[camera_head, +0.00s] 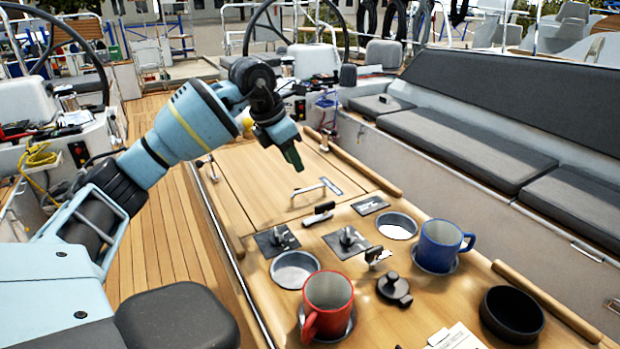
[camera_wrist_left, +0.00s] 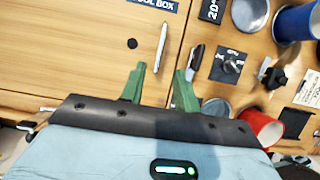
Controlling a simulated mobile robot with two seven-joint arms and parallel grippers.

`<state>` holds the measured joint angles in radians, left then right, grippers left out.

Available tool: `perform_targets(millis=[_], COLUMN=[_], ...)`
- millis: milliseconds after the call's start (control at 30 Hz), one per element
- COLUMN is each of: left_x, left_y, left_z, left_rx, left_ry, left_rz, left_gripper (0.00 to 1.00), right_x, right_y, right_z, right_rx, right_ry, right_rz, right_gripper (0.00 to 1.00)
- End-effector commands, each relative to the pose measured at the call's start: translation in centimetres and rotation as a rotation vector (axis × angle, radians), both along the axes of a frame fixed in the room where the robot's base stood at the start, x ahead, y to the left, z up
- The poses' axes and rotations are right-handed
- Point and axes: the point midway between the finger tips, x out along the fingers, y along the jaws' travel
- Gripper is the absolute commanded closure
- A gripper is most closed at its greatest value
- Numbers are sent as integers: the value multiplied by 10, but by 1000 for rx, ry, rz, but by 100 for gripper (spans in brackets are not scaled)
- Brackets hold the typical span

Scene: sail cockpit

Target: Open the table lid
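The table lid (camera_head: 258,170) is a flat wooden panel in the cockpit table, lying closed and flush. It also fills the upper left of the left wrist view (camera_wrist_left: 75,45). A slim metal handle (camera_head: 309,188) is on it near its front edge; the handle also shows in the left wrist view (camera_wrist_left: 161,46), beside a small dark round spot. My left gripper (camera_head: 293,158) hangs above the lid, behind the handle in the head view. Its green fingers (camera_wrist_left: 160,88) are apart with nothing between them, and the handle lies beyond their tips. My right gripper is not visible.
A red mug (camera_head: 328,292), a blue mug (camera_head: 440,246) and a black bowl (camera_head: 511,313) stand on the table's front part. A black-and-silver object (camera_head: 318,213) lies close to the handle. Cushioned benches (camera_head: 460,145) line the right; wooden deck (camera_head: 160,240) is at left.

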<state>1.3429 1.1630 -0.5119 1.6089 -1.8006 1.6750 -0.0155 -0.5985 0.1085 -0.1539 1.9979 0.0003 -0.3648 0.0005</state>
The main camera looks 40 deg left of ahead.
Motion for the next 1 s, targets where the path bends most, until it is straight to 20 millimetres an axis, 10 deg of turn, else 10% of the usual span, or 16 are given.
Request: perform_targets(millis=[600, 1000], left_x=[27, 29], left_y=[-8, -9], left_z=[-67, -72], left_rx=[-1, -1], left_ry=[1, -1], left_rz=[-2, -1], left_gripper=[69, 71], right_x=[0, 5], right_y=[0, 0], right_z=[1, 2], right_rx=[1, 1], right_ry=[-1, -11], right_rz=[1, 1], right_gripper=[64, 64])
